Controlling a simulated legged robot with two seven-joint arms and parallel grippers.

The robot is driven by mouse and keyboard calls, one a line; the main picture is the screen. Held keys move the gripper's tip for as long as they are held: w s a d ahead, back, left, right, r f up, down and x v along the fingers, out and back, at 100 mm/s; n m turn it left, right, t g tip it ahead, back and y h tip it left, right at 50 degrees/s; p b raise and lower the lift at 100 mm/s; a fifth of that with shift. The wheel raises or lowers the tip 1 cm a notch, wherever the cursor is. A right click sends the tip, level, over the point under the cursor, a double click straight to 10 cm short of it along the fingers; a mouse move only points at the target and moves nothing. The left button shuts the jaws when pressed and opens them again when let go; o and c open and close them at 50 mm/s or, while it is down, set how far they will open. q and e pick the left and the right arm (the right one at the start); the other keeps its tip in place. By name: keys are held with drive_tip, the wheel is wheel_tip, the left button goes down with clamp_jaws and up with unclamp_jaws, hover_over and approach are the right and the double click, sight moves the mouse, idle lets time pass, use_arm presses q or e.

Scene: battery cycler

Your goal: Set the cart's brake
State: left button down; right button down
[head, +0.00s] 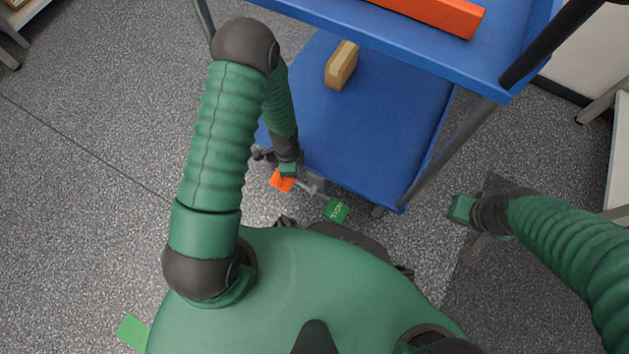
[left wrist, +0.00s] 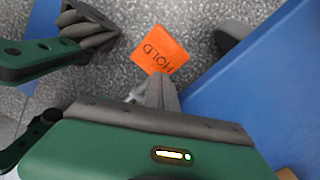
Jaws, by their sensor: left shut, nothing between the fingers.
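The blue cart (head: 360,130) stands in front of me, its lower shelf close to the floor. An orange tab (head: 282,181) sits at the cart's near left corner; in the left wrist view this orange tab (left wrist: 160,49) reads "HOLD". A green tab (head: 336,210) with small lettering is to its right, with a grey bar between them. My left gripper (head: 297,182) is low at the orange tab; in the left wrist view its fingers (left wrist: 163,92) are shut and empty, tips by the tab's lower edge. Contact is unclear. My right gripper (head: 468,232) is right of the cart, fingers unclear.
A tan block (head: 341,65) lies on the cart's lower shelf and an orange bar (head: 437,14) on its upper shelf. A cart post (head: 450,150) stands between the cart and my right arm. Speckled floor is clear at left. A green marker (head: 132,332) lies at lower left.

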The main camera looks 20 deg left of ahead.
use_arm(q)
drive_tip(key=shift+f+b, duration=1.15)
drive_tip(key=shift+f, duration=0.75)
idle(1.2)
drive_tip(key=shift+r, duration=0.1)
wheel_tip(320, 180, up, 7)
drive_tip(key=p, duration=0.7)
drive_tip(key=shift+p, duration=0.3)
